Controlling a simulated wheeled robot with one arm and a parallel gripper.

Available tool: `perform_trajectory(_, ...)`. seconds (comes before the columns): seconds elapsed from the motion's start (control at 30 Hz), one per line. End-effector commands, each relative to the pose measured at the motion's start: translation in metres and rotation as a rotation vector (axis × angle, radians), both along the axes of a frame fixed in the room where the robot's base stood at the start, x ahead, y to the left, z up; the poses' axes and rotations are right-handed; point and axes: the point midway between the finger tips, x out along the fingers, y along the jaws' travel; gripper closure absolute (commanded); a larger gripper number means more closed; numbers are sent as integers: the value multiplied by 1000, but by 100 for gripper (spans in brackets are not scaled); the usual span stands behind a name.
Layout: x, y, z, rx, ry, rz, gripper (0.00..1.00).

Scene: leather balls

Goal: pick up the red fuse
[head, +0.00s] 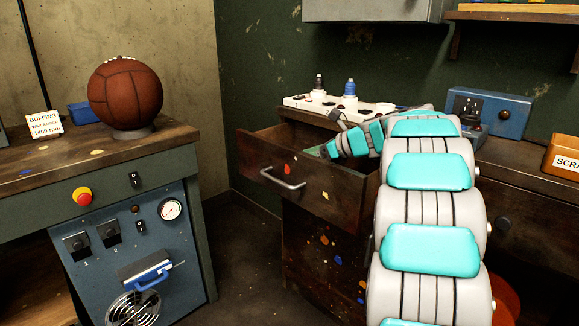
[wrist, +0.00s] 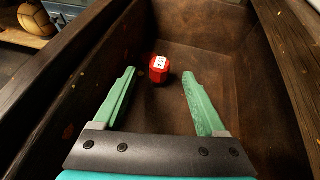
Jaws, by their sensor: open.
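The red fuse (wrist: 158,69) is a small red piece with a white label on top. In the wrist view it stands on the floor of an open wooden drawer (wrist: 190,25), in the upper middle. My gripper (wrist: 158,80) is open inside the drawer, its two green fingers pointing toward the fuse. The fuse shows between and slightly beyond the fingertips, with no visible contact. In the head view my arm reaches into the open drawer (head: 305,184), and the fuse is hidden there.
The drawer walls rise closely around my gripper. A white board (head: 340,106) with dark and blue-capped pieces stands on the bench above the drawer, near my arm. A blue box (head: 487,112) is to the right. A workbench with a brown leather ball (head: 125,92) stands at left.

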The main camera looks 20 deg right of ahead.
Motion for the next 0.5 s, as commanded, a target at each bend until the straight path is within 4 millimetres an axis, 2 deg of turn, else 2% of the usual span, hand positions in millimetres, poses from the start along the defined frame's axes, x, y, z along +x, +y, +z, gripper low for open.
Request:
perform_trajectory(0.17, 8, 5, -4, 1, 0, 0, 26)
perform_trajectory(0.5, 40, 25, -23, 1, 2, 1, 26)
